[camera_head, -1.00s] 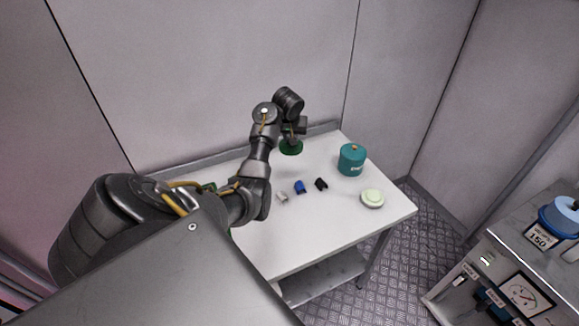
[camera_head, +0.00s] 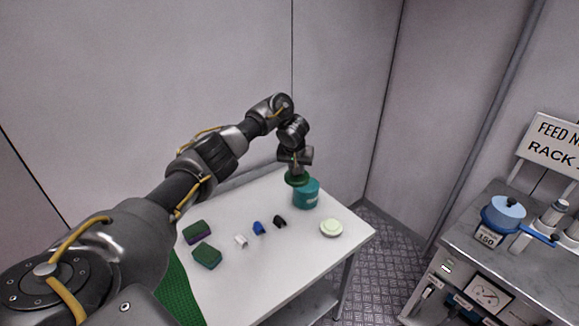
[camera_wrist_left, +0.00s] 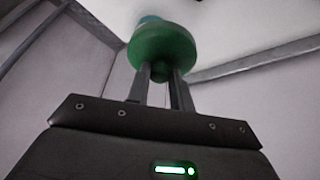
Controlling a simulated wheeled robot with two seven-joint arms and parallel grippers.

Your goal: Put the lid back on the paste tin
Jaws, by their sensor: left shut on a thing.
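My left gripper (camera_head: 296,170) is shut on a dark green round lid (camera_head: 296,181), pinching its knob. In the left wrist view the lid (camera_wrist_left: 163,45) sits level beyond my gripper's two fingers (camera_wrist_left: 160,80). The shallow round paste tin (camera_head: 331,228), with a pale green top surface, stands uncovered near the table's right edge. The lid is above and to the left of this tin, well apart from it. In the head view the lid overlaps the upper left of a teal canister; I cannot tell the gap between them. My right gripper is not in view.
The teal canister (camera_head: 306,195) stands behind the tin on the white table (camera_head: 285,262). Small black (camera_head: 279,221), blue (camera_head: 259,228) and white (camera_head: 240,241) pieces lie left of the tin. Two sponges (camera_head: 207,255) and a green mat (camera_head: 180,292) are further left.

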